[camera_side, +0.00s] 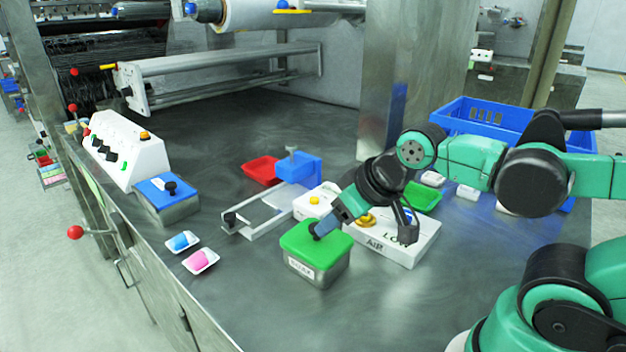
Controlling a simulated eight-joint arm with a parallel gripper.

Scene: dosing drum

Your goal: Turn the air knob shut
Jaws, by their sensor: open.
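A white sliding frame (262,222) and a blue block (298,167) stand left of the air box. A red tray (261,170), a green tray (424,196) and a blue crate (490,117) lie behind. A blue-lidded tin (168,205) and small dishes (201,262) stand left.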

